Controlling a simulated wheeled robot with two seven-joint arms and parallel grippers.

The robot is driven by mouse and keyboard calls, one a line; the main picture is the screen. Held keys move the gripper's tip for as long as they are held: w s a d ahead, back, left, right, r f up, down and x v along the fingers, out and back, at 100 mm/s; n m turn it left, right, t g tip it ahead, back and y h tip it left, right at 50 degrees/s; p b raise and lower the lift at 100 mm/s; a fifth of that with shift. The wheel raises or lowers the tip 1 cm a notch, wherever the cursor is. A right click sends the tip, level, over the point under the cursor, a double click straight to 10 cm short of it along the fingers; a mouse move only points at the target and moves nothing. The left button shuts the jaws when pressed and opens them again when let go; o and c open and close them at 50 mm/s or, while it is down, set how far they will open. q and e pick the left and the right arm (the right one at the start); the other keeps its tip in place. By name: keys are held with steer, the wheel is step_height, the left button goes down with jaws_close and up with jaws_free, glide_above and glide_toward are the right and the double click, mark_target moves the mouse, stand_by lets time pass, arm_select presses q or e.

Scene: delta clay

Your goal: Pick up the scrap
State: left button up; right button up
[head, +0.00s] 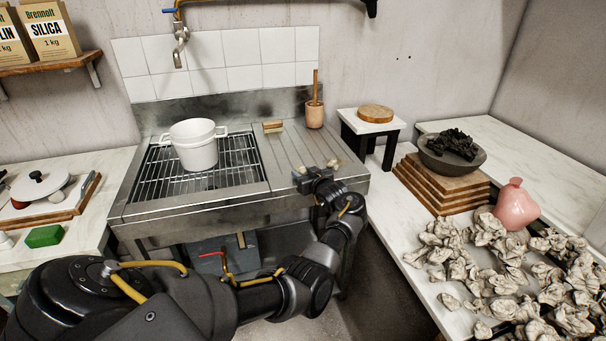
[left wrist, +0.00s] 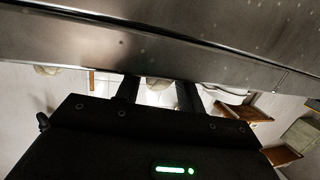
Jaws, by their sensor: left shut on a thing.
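My left gripper (head: 318,172) is over the right front part of the steel sink's drainboard. It is shut on a small pale piece of scrap (head: 333,163), which shows only in part at the fingertips. In the left wrist view the two fingers (left wrist: 158,92) stand on either side of a pale lump (left wrist: 158,82), mostly hidden by the gripper body. Many crumpled grey-beige scraps (head: 490,260) lie heaped on the right counter. My right gripper is not in view.
The sink (head: 225,205) holds a white pot (head: 194,146) on a rack. A brush (head: 272,126) and a clay cup (head: 314,115) stand behind the gripper. Stacked boards (head: 440,188), a dark bowl (head: 452,160) and a pink jar (head: 516,206) are at right.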

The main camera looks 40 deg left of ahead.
mark_target(304, 173)
arm_select(q)
step_height(304, 173, up, 3)
steer(key=shift+r, duration=0.1)
steer(key=s+d+r+p, duration=0.1)
steer(key=s+d+r, duration=0.1)
steer(key=s+r, duration=0.7)
steer(key=shift+s+r, duration=0.35)
steer(key=shift+s, duration=2.1)
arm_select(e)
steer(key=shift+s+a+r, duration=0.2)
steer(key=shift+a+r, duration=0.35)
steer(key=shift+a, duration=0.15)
arm_select(q)
steer(key=shift+w+d, duration=0.1)
